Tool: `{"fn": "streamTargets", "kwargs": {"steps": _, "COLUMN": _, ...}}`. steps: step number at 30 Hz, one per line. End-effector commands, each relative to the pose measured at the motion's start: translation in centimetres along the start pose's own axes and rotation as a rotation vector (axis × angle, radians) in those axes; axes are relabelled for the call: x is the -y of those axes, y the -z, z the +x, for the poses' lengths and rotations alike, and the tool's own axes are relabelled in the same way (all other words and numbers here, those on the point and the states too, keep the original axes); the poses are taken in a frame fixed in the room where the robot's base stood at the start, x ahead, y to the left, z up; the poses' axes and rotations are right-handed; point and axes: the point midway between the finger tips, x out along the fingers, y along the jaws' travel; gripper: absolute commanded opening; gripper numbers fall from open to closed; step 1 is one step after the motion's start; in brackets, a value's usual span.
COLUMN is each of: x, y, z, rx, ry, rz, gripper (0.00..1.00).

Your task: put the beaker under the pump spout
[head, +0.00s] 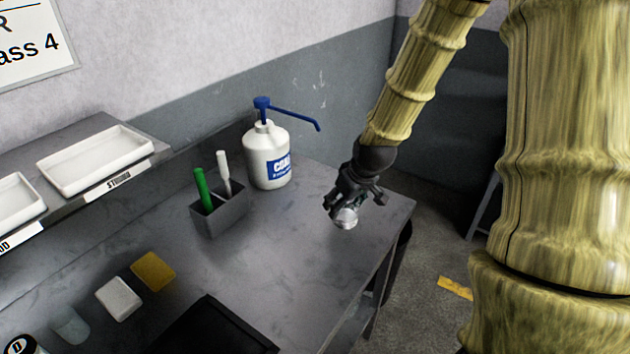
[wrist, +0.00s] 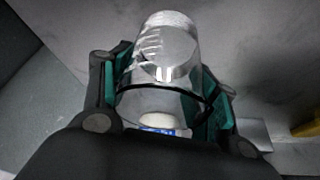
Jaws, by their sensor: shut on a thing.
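A clear glass beaker (wrist: 165,55) is between the green-padded fingers of my gripper (wrist: 165,95) in the wrist view. In the head view my gripper (head: 343,200) is shut on the beaker (head: 346,218) near the right edge of the grey table. I cannot tell whether the beaker touches the table. A white pump bottle (head: 268,158) with a blue label stands at the back of the table. Its blue spout (head: 296,117) reaches right, towards my gripper. The beaker is apart from the spout, in front of it and to the right.
A grey holder (head: 220,212) with a green and a white item stands left of the bottle. A yellow block (head: 153,271), a white block (head: 119,298) and a dark tray (head: 213,330) lie nearer. The table (head: 290,255) is clear between holder and gripper.

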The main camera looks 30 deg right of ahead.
Motion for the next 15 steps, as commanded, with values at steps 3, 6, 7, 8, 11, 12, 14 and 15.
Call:
{"fn": "streamTargets", "kwargs": {"steps": 3, "x": 0.0, "y": 2.3, "z": 0.8, "rx": -0.001, "ry": -0.001, "rz": -0.002, "gripper": 0.3}}
{"fn": "streamTargets", "kwargs": {"steps": 6, "x": 0.0, "y": 4.1, "z": 1.5, "rx": 0.0, "ry": 0.0, "rz": -0.001, "gripper": 0.3}}
{"fn": "streamTargets", "kwargs": {"steps": 7, "x": 0.0, "y": 4.6, "z": 1.7, "rx": 0.001, "ry": 0.0, "rz": -0.001, "gripper": 0.3}}
{"fn": "streamTargets", "kwargs": {"steps": 8, "x": 0.0, "y": 5.1, "z": 1.9, "rx": 0.0, "ry": -0.001, "rz": -0.001, "gripper": 0.3}}
{"fn": "streamTargets", "kwargs": {"steps": 11, "x": 0.0, "y": 6.6, "z": 2.6, "rx": 0.0, "ry": 0.0, "rz": -0.001, "gripper": 0.3}}
{"fn": "streamTargets", "kwargs": {"steps": 12, "x": 0.0, "y": 7.2, "z": 2.8, "rx": 0.0, "ry": 0.0, "rz": -0.001, "gripper": 0.3}}
{"fn": "streamTargets", "kwargs": {"steps": 14, "x": 0.0, "y": 7.7, "z": 3.1, "rx": 0.001, "ry": -0.001, "rz": -0.001, "gripper": 0.3}}
{"fn": "streamTargets", "kwargs": {"steps": 15, "x": 0.0, "y": 7.9, "z": 3.2, "rx": 0.001, "ry": 0.0, "rz": 0.0, "gripper": 0.3}}
